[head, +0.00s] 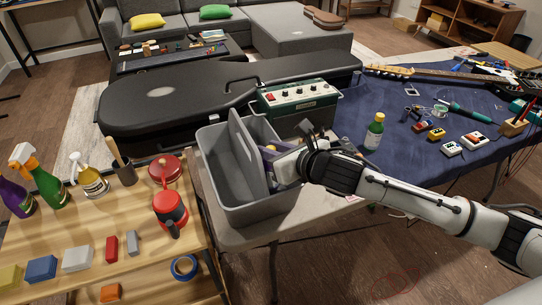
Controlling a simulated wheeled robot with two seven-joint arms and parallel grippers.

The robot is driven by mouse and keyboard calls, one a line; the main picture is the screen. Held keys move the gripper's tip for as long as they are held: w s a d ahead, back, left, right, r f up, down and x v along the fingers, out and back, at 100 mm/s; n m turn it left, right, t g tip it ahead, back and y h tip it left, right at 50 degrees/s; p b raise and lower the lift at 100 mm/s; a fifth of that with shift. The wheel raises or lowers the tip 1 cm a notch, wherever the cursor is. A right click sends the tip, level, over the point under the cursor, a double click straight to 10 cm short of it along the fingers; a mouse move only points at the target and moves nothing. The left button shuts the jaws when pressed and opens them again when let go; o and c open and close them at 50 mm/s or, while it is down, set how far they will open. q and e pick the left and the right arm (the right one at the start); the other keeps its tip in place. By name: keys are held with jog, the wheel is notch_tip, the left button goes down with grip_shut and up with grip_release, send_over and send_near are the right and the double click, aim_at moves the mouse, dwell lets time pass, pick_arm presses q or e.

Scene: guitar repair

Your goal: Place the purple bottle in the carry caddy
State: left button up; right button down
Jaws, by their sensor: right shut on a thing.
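The carry caddy (212,170) is a grey open box with a tall central divider, standing on the near left end of the table. My right gripper (279,164) reaches into its right compartment from the right and is shut on a purple bottle (268,151). Only a small purple part of this bottle shows beside the gripper; the rest is hidden by the gripper and caddy, so I cannot tell whether it touches the caddy floor. Another purple bottle (15,198), a spray bottle, stands at the far left on the wooden bench. My left gripper is not in view.
A green amplifier (298,97) and a black guitar case (170,100) lie behind the caddy. The wooden bench (140,215) on the left holds spray bottles, a red kettle and blocks.

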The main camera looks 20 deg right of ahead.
jog(key=shift+f, duration=1)
jog(key=c, duration=1.9)
grip_release()
jog(key=shift+f, duration=0.1)
jog(key=shift+o, duration=0.2)
jog(key=v, duration=1.2)
jog(key=shift+a, duration=0.1)
